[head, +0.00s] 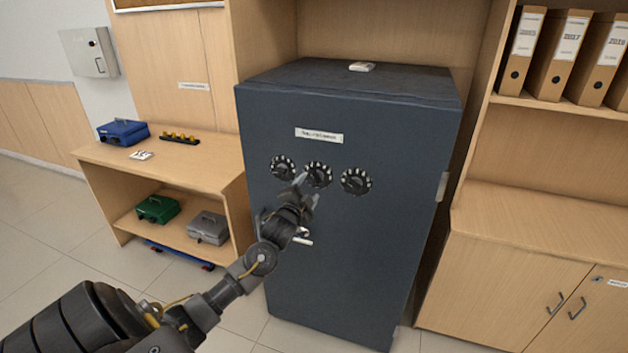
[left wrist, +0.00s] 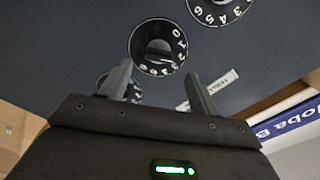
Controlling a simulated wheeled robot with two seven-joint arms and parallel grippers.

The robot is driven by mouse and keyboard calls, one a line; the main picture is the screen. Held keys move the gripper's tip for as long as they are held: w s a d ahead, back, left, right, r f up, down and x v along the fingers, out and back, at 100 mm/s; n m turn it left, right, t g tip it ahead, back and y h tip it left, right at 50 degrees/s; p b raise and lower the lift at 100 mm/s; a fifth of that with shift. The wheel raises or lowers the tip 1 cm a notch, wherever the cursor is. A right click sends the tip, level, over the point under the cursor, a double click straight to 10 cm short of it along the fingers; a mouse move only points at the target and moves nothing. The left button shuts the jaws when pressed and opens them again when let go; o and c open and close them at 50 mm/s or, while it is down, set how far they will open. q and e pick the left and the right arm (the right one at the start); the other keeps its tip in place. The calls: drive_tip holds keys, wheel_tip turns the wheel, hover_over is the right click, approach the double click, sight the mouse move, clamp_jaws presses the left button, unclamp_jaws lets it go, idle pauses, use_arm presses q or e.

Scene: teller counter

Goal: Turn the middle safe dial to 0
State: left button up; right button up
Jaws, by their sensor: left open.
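The dark blue-grey safe (head: 350,260) stands upright with three black dials in a row under a white label. The middle dial (head: 318,174) has white digits around its rim. It also shows in the left wrist view (left wrist: 158,46), just beyond my fingertips, with digits such as 0, 1 and 2 at its right; its exact setting is too small to tell. My left gripper (head: 307,189) is open in front of the middle dial, its fingers (left wrist: 157,76) apart with nothing between them. The fingers look clear of the knob. My right gripper is not in view.
The left dial (head: 283,167) and right dial (head: 356,181) flank the middle one closely. A pale handle (head: 302,238) sits below, near my wrist. A wooden shelf (head: 185,160) with cash boxes stands left; a cabinet (head: 520,270) stands right.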

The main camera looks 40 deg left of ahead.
sight(315, 180)
use_arm(q)
drive_tip(key=x, duration=0.6)
drive_tip(key=shift+p, duration=0.3)
drive_tip(key=c, duration=1)
